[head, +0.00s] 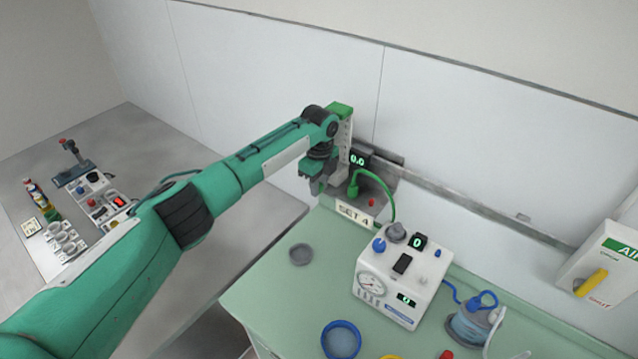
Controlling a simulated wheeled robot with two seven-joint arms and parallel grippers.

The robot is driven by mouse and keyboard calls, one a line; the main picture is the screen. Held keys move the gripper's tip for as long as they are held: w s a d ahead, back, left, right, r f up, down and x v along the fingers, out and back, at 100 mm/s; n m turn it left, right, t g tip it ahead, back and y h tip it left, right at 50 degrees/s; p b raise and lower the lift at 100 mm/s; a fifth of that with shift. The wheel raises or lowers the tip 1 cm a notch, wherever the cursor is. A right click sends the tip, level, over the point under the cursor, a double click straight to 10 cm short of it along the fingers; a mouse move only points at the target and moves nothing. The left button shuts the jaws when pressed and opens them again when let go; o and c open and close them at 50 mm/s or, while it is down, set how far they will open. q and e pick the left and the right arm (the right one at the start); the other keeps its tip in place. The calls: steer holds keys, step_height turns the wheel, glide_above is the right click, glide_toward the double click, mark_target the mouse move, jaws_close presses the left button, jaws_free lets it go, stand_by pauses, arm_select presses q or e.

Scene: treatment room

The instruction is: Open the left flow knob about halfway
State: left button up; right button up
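My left gripper (318,184), dark green and grey, points down beside a flow unit at the back wall. That unit has a pale upright scale (345,138), a green top (340,109), a black display (359,159) reading 0.0 and a green hose (392,203). My wrist and gripper cover its left side. I cannot make out the left flow knob for certain; it may be hidden there. I cannot tell whether the gripper touches anything, or how far apart its fingers are. My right gripper is not in view.
A white machine (402,272) with a gauge, knobs and displays reading 0 stands on the green worktop (265,300). A "SET 4" sign (354,213) stands behind it. A grey dish (300,254) and blue ring (341,339) lie nearby. A wall box (604,262) has a yellow handle.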

arm_select(q)
steer(key=shift+f, duration=0.1)
steer(key=shift+c, duration=1.4)
steer(key=shift+f+g+h+b, duration=0.2)
steer(key=shift+g+h+b, duration=0.25)
steer(key=shift+b, duration=0.4)
steer(key=h+b, duration=0.1)
steer(key=b, duration=0.1)
steer(key=g+h+b, duration=0.1)
steer(key=h+b, duration=0.1)
steer(key=b, duration=0.1)
steer(key=a+g+h+b, duration=0.1)
steer(key=b, duration=0.2)
steer(key=shift+w+g, duration=0.25)
steer(key=shift+w, duration=0.05)
steer(key=shift+r+g+h+b, duration=0.15)
steer(key=shift+g+h+b, duration=0.15)
steer(key=shift+h+b, duration=0.35)
